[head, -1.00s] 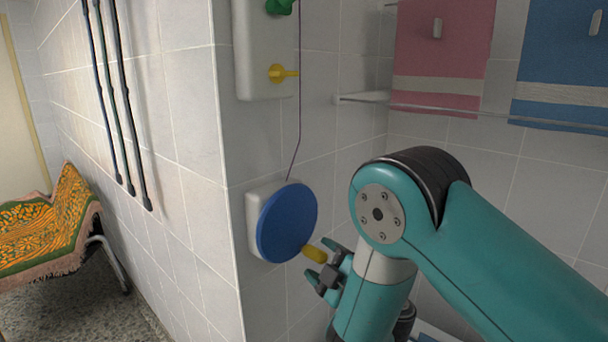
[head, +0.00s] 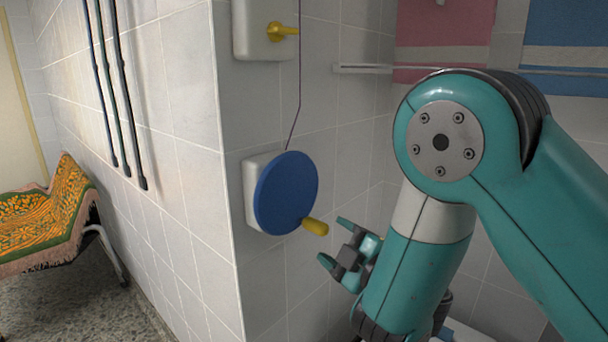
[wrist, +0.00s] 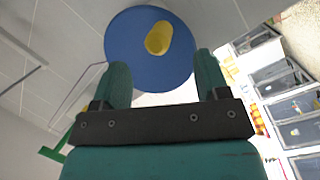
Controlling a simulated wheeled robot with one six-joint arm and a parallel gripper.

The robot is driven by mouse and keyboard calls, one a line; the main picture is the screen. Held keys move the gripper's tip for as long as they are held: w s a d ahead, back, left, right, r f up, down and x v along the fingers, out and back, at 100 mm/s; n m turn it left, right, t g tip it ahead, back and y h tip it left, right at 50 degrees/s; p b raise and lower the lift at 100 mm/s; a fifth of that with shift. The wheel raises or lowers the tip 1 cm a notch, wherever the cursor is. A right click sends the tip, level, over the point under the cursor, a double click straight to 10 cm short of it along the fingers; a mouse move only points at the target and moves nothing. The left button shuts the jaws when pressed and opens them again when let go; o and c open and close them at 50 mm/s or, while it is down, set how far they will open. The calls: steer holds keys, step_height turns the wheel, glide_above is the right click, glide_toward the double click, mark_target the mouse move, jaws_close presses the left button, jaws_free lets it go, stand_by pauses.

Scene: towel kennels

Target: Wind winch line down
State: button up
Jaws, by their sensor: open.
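The winch is a round blue disc (head: 285,194) on a white wall box (head: 250,190), with a yellow handle (head: 314,226) sticking out near its lower right edge. A thin dark line (head: 299,90) runs up the wall from it. My gripper (head: 334,242) is open and empty, just right of and below the handle, apart from it. In the wrist view the blue disc (wrist: 122,45) and yellow handle (wrist: 158,38) lie ahead of my open gripper (wrist: 163,80), with the handle beyond the fingertips, roughly between them.
A white panel with a yellow lever (head: 282,31) is on the wall above. A rail (head: 362,69) with pink (head: 420,60) and blue (head: 562,50) towels is at the back right. A cloth-covered seat (head: 45,215) stands at left. Drawers (wrist: 300,115) show in the wrist view.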

mark_target(314, 225)
steer(key=shift+w+a+r+p, duration=0.25)
steer(key=shift+w+p, duration=0.15)
steer(key=shift+p, duration=0.6)
steer(key=p+x, duration=0.4)
steer(key=p, duration=0.4)
steer(key=shift+w+a+p, duration=0.1)
steer(key=shift+w+p, duration=0.1)
steer(key=shift+p, duration=0.2)
steer(key=p, duration=0.3)
steer(key=shift+w+a, duration=0.3)
steer(key=shift+w, duration=0.1)
steer(key=p, duration=0.4)
steer(key=shift+w+a, duration=0.2)
steer(key=shift+w, duration=0.1)
steer(key=shift+w+a+p, duration=0.1)
steer(key=shift+w+p, duration=0.05)
steer(key=shift+p, duration=1.05)
steer(key=shift+f, duration=0.2)
steer(key=c, duration=1.2)
